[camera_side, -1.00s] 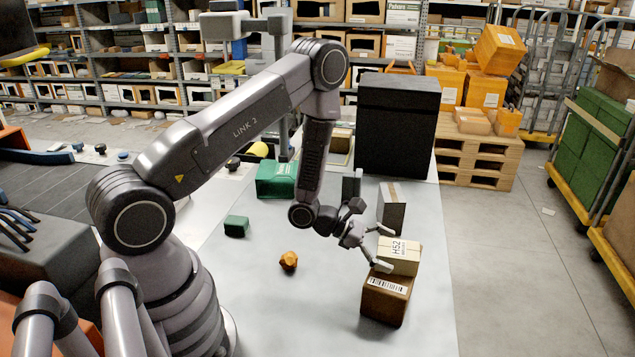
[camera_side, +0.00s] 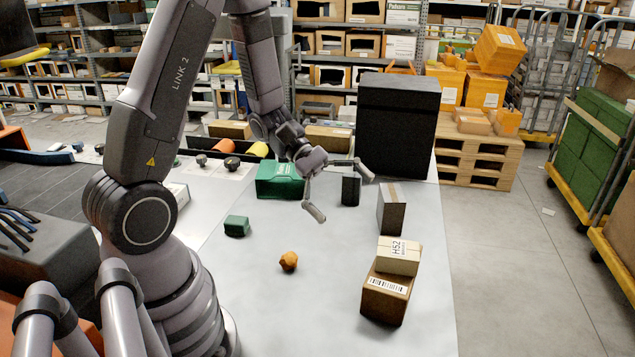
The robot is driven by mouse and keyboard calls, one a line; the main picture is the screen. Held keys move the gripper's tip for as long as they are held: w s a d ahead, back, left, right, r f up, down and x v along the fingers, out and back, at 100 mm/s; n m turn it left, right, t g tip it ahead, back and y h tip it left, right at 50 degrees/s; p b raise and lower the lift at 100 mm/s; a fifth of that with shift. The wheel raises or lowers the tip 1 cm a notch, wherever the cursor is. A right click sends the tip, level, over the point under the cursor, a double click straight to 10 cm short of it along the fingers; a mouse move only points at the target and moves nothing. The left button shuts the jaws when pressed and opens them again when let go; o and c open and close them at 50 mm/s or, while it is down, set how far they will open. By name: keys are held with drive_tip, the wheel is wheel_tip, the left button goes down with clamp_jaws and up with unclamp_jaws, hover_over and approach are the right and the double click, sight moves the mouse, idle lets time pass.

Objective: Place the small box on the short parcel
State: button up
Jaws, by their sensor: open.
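The small box (camera_side: 398,256), light cardboard marked H52, rests on top of the short parcel (camera_side: 386,297), a brown carton with a barcode label. The small box sits toward the parcel's far side, and both stand on the grey table (camera_side: 330,300). My gripper (camera_side: 346,197) is open and empty, up and to the left of the two boxes and apart from them. Its fingers are spread above the table, in front of a small dark block.
A taller grey-brown box (camera_side: 391,209) stands just behind the stack. A small dark block (camera_side: 350,190), a green bin (camera_side: 279,180), a small green box (camera_side: 237,226) and an orange lump (camera_side: 288,261) are on the table. A large black box (camera_side: 397,125) stands at the back.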

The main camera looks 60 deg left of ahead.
drive_tip(key=s+r+m+g+y, duration=0.45)
drive_tip(key=s+r+m, duration=0.25)
drive_tip(key=s+m, duration=0.2)
drive_tip(key=s+a+r+m+t+y, duration=0.5)
drive_tip(key=a+r+m+t+y, duration=0.1)
drive_tip(key=a+r+m+y, duration=0.1)
drive_tip(key=shift+s+a+t+y, duration=0.15)
drive_tip(key=shift+s+t+y, duration=0.2)
drive_tip(key=shift+y, duration=0.3)
